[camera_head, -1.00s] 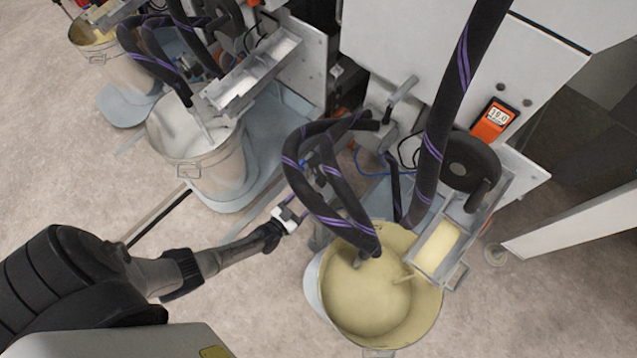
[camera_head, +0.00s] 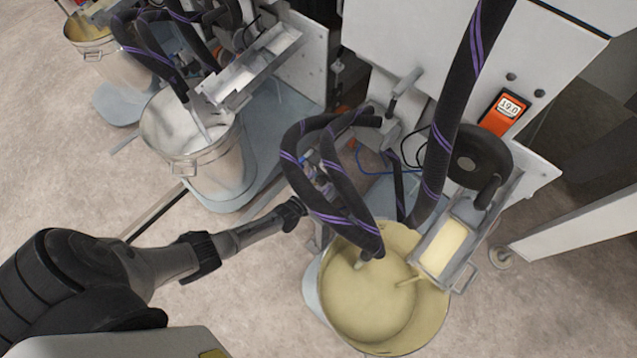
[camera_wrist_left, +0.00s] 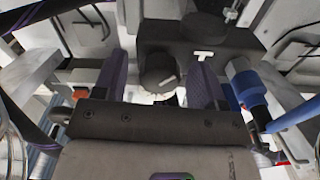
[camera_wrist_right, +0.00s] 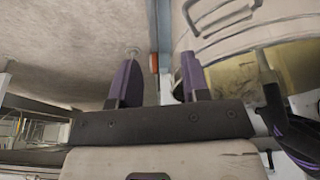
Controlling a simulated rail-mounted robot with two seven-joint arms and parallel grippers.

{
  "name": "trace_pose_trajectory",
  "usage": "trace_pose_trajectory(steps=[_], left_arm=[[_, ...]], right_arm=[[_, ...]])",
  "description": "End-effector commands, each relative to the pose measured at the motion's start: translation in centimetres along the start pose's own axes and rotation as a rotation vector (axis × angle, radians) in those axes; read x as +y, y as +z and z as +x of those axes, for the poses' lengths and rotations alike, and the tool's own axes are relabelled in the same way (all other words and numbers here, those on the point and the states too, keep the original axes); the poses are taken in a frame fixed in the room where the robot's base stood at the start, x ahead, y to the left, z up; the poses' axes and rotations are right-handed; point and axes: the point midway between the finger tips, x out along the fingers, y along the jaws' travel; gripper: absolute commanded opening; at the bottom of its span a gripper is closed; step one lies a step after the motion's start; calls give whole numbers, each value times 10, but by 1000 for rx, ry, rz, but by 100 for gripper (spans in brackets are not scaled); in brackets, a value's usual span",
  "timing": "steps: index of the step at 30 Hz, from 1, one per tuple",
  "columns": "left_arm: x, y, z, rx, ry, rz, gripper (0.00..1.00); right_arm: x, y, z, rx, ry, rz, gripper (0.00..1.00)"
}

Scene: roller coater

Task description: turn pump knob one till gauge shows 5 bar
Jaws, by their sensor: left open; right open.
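In the left wrist view a dark round knob (camera_wrist_left: 158,72) with a light pointer mark sits on a black pump block (camera_wrist_left: 205,35). My left gripper (camera_wrist_left: 165,88) is open, with one finger on each side of the knob; I cannot tell whether they touch it. A small, partly hidden white round face (camera_wrist_left: 168,99) shows below the knob; no reading is legible. In the head view my left arm reaches in from the left, and its gripper is largely hidden by the hoses. My right gripper (camera_wrist_right: 160,82) is open and empty in the right wrist view.
Black-purple hoses (camera_head: 345,205) hang over the left arm's end. A bucket of cream-coloured coating (camera_head: 368,300) stands below. A blue fitting (camera_wrist_left: 248,88) is right of the left fingers. An orange display (camera_head: 503,112) reads 19.0. Open floor lies front left.

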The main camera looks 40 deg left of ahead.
Motion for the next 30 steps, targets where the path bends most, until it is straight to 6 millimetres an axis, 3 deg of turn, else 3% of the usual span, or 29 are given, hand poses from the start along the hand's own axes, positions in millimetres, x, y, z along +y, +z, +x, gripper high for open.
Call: trace_pose_trajectory(steps=[2, 17, 30], left_arm=[[0, 0, 0, 0, 0, 0, 64], [0, 0, 0, 0, 0, 0, 16], [0, -1, 0, -1, -1, 129, 16]], right_arm=[[0, 0, 0, 0, 0, 0, 43], [-3, -1, 0, 2, -7, 9, 43], [-2, -2, -5, 2, -7, 9, 43]])
